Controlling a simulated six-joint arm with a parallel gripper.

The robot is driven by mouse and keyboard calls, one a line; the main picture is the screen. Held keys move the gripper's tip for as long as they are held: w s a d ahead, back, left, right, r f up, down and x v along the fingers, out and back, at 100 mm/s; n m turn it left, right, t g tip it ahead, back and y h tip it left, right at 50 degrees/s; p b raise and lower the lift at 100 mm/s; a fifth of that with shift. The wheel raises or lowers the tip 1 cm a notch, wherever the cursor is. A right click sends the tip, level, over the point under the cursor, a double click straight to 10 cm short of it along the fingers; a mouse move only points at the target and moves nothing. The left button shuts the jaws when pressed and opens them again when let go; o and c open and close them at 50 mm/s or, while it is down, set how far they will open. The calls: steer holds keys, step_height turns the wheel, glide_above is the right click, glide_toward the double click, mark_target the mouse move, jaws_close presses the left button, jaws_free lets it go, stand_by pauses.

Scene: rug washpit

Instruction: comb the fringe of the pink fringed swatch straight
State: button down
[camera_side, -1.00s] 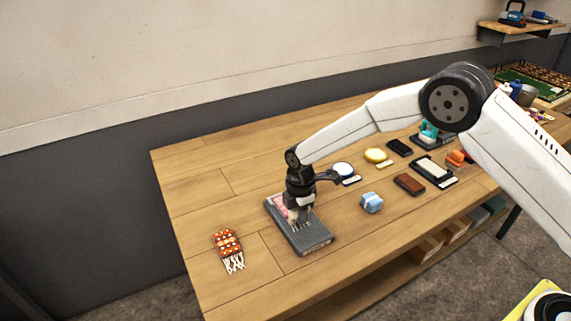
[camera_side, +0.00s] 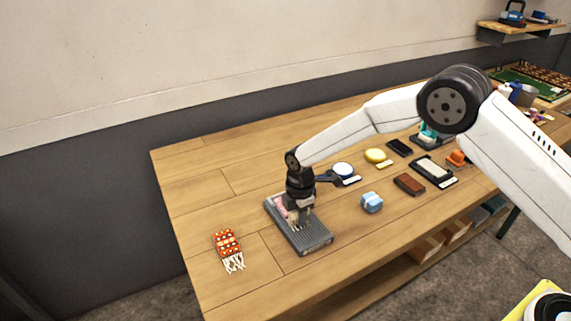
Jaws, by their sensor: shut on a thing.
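The pink fringed swatch (camera_side: 281,203) lies on a grey ribbed board (camera_side: 314,239) near the left part of the table. Its pale fringe (camera_side: 293,224) points toward the board's front end. My gripper (camera_side: 301,204) is right above the swatch and covers much of it. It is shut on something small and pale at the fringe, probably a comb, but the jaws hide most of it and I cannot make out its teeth.
An orange patterned swatch with white fringe (camera_side: 227,244) lies to the left. A light blue bundle (camera_side: 371,202), a brown block (camera_side: 409,184), a white round dish (camera_side: 343,170) and a yellow round thing (camera_side: 375,155) stand to the right. The table's front left is clear.

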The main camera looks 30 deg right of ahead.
mark_target(307, 235)
steer(key=shift+s+f, duration=0.2)
steer(key=shift+s, duration=1.05)
stand_by(0.8)
steer(key=shift+s+r, duration=0.2)
steer(key=shift+s, duration=0.7)
stand_by(0.9)
steer(key=shift+r, duration=0.15)
steer(key=shift+r, duration=2.35)
steer(key=shift+d, duration=0.1)
